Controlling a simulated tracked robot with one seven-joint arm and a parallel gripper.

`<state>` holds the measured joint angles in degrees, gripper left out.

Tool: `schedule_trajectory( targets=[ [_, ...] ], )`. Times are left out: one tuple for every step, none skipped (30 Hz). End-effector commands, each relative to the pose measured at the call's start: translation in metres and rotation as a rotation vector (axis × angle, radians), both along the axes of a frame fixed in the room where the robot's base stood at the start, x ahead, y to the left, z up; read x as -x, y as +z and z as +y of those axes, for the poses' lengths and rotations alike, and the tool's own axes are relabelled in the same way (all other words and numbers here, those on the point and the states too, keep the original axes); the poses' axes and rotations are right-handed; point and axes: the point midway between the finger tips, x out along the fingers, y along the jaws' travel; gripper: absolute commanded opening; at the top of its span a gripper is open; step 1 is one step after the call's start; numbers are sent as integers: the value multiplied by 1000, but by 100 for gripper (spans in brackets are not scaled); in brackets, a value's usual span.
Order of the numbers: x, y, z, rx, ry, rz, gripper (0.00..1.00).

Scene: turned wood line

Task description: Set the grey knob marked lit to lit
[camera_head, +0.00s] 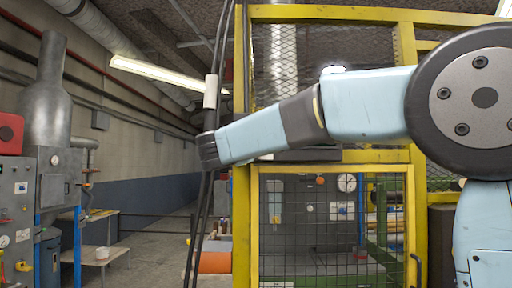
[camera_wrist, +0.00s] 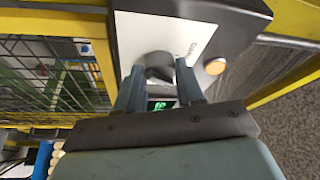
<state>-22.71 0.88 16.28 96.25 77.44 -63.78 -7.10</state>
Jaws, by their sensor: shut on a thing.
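The grey knob (camera_wrist: 159,66) shows in the wrist view on a white panel (camera_wrist: 133,38) with a dark housing. My gripper (camera_wrist: 158,82) is at the knob, with one finger on each side, and is shut on it. Printed marks stand on the panel beside the knob, but they are too small and turned to read, so I cannot tell the knob's setting. A small green display (camera_wrist: 160,105) shows between my fingers. In the head view my arm reaches left across the yellow frame; the knob is not seen there.
A round amber button or lamp (camera_wrist: 215,66) sits on the panel right of the knob. A yellow frame (camera_head: 243,130) with a mesh gate (camera_head: 300,240) stands in front of me. Dark cables (camera_head: 207,215) hang left of it. A grey machine (camera_head: 52,165) stands far left.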

Motion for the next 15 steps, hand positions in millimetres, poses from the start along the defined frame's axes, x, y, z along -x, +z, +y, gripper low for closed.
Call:
schedule_trajectory(
  targets=[
    [-1,-2,-3,-2,-7,4,7],
    [-1,-2,-3,-2,-7,4,7],
    [-1,-2,-3,-2,-7,4,7],
    [-1,-2,-3,-2,-7,4,7],
    [-1,-2,-3,-1,-7,4,7],
    [-1,-3,-3,-1,-7,4,7],
    [-1,-3,-3,-1,-7,5,7],
    [-1,-3,-3,-1,-7,5,40],
    [-1,-3,-3,-1,-7,4,44],
    [-1,-3,-3,-1,-6,4,47],
    [-1,-2,-2,-1,-6,4,50],
    [-1,-2,-2,0,-6,4,54],
    [-1,-2,-2,0,-5,4,56],
    [-1,-2,-2,0,-4,3,59],
    [-1,-2,-1,0,-3,3,63]
  ],
)
